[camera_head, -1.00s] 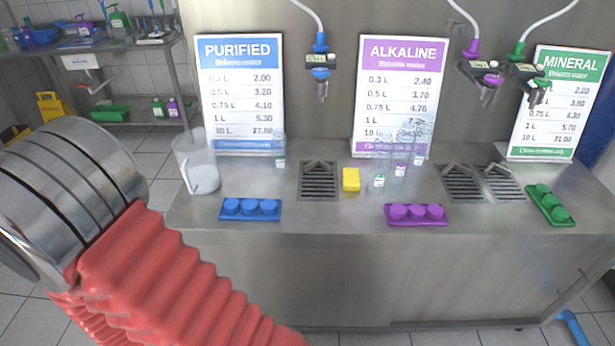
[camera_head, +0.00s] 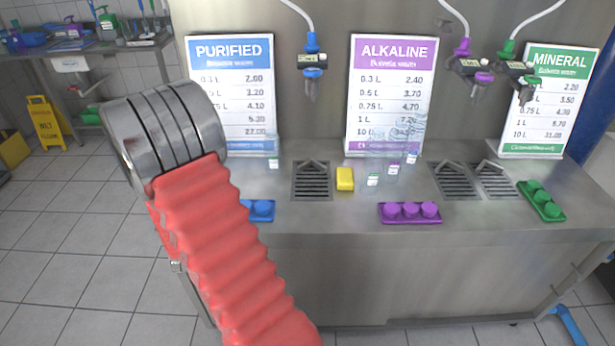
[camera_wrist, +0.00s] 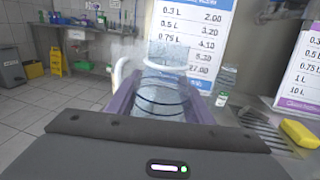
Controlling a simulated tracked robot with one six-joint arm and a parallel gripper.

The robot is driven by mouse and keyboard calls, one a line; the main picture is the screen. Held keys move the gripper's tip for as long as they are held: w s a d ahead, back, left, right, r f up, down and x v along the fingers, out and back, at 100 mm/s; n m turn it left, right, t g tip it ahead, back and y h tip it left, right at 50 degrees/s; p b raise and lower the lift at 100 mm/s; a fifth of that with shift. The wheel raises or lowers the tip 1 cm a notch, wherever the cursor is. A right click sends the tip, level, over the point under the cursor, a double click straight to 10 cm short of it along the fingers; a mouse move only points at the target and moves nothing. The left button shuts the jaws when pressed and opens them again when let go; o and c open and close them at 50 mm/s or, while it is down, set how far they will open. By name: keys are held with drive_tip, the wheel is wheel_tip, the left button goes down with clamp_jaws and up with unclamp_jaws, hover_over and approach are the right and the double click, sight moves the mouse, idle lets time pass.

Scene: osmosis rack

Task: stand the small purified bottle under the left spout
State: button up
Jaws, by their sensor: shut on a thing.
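My gripper (camera_wrist: 162,104) is shut on a clear ribbed bottle (camera_wrist: 160,98), which shows between the purple-grey fingers in the wrist view. Its label and base cannot be made out. In the head view my arm hides the gripper and the bottle. The left spout (camera_head: 313,86), with blue fittings, hangs in front of the wall right of the PURIFIED sign (camera_head: 232,85). Below it is the left drain grate (camera_head: 312,182), which is empty. My gripper is left of this grate, near a clear jug with a white handle (camera_wrist: 121,72).
A yellow sponge (camera_head: 345,179) lies just right of the left grate.

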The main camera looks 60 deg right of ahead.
drive_tip(key=s+d+r+m+g+h, duration=0.1)
drive_tip(key=s+d, duration=0.5)
drive_tip(key=d, duration=0.6)
drive_tip(key=s+d+r+m+g+h, duration=0.1)
drive_tip(key=s+d+m+g, duration=0.3)
drive_tip(key=d, duration=0.9)
drive_tip(key=s+d+r+m+g+h, duration=0.1)
drive_tip(key=s+d+r+m+g, duration=0.1)
drive_tip(key=s+d+g, duration=0.3)
drive_tip(key=s+d+r, duration=0.1)
drive_tip(key=s+d, duration=0.2)
drive_tip(key=d, duration=0.4)
drive_tip(key=shift+d+g+h, duration=0.15)
drive_tip(key=shift+g+h, duration=0.15)
drive_tip(key=shift+g, duration=0.1)
drive_tip(key=shift+s, duration=0.1)
wheel_tip(320, 180, down, 6)
drive_tip(key=shift+f, duration=0.1)
